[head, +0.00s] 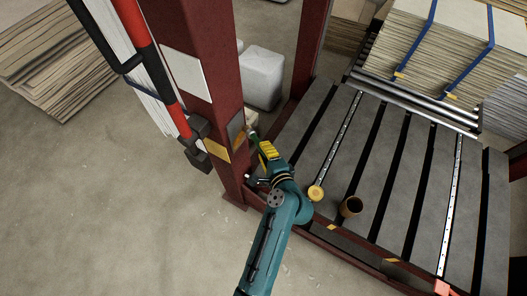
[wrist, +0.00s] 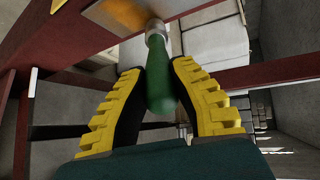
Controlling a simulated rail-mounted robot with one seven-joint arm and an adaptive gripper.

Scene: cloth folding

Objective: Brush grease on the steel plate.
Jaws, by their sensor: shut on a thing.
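My gripper (head: 262,150) is shut on the green handle (wrist: 160,90) of a brush, between its two yellow-ridged fingers in the wrist view (wrist: 163,85). The brush points away from the fingers, with a pale metal collar (wrist: 155,27) at its far end. The steel plate (wrist: 105,12) lies just beyond the brush tip and bears an amber-brown patch. In the head view the plate (head: 236,127) is on the dark red column, close to my gripper. The bristles are mostly hidden, so I cannot tell whether they touch the plate. A brown open pot (head: 351,206) stands on the slatted deck.
A round yellow disc (head: 316,193) lies near the pot, beside my arm. The red column (head: 215,95) rises close left of my gripper, with a white panel (head: 187,75). A white container (head: 262,77) stands behind it. Strapped boards (head: 450,40) lie at upper right.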

